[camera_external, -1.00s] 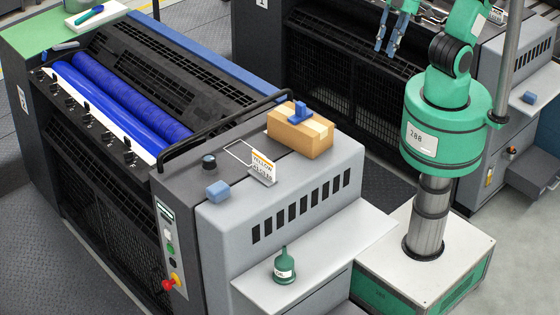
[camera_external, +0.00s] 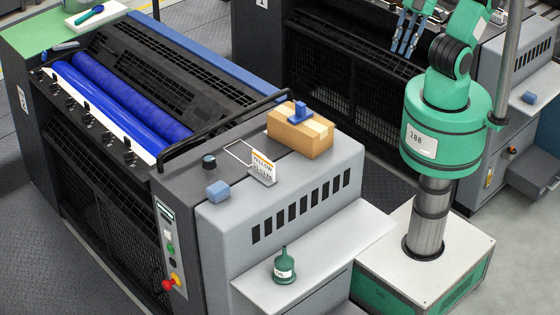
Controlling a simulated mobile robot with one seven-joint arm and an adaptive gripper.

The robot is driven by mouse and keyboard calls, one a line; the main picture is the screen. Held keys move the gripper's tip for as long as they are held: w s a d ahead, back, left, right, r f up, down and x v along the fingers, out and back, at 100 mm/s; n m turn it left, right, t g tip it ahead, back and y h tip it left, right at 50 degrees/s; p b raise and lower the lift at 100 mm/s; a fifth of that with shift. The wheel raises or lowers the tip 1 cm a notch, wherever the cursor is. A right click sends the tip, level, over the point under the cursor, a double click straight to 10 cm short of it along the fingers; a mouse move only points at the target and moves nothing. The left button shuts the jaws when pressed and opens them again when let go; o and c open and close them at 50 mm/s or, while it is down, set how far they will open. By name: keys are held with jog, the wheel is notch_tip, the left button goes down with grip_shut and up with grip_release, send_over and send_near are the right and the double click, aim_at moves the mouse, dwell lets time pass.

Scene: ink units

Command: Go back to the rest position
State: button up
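My gripper (camera_external: 404,48) hangs at the top of the picture, with its blue-grey fingers pointing down. The two fingers are apart with nothing between them. It is in the air to the left of my green arm, with a dark machine behind it. The upper part of my arm runs out of the top edge. My gripper is well clear of the cardboard box (camera_external: 301,138) on the near ink unit.
A blue stamp-like piece (camera_external: 299,113) sits on the box. A yellow-labelled sign (camera_external: 263,168), a blue block (camera_external: 218,191) and a black knob (camera_external: 209,162) are on the same grey top. A grey pole (camera_external: 514,50) rises at right.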

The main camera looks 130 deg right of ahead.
notch_tip(320, 180, down, 10)
jog(key=b, duration=0.9)
